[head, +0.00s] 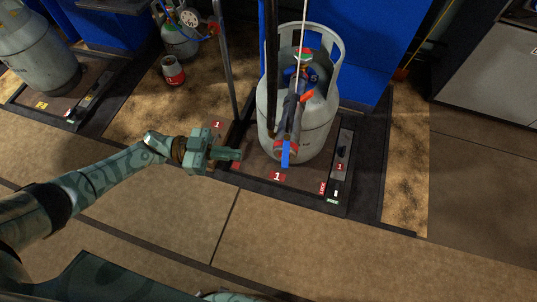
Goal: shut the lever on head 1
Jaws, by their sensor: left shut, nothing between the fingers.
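A long grey lever (289,115) with red parts runs from the head toward me and ends in a blue tip (286,155). I cannot tell whether the lever is open or shut. My left gripper (238,155) is shut and empty, left of the blue tip and apart from it, over the platform's left front.
A dark post (226,70) rises left of the cylinder. A side strip (342,160) with LOCK and FREE labels lies on the platform's right. Another cylinder (35,55) stands far left. A small red-and-grey canister (173,71) stands behind. The front floor is clear.

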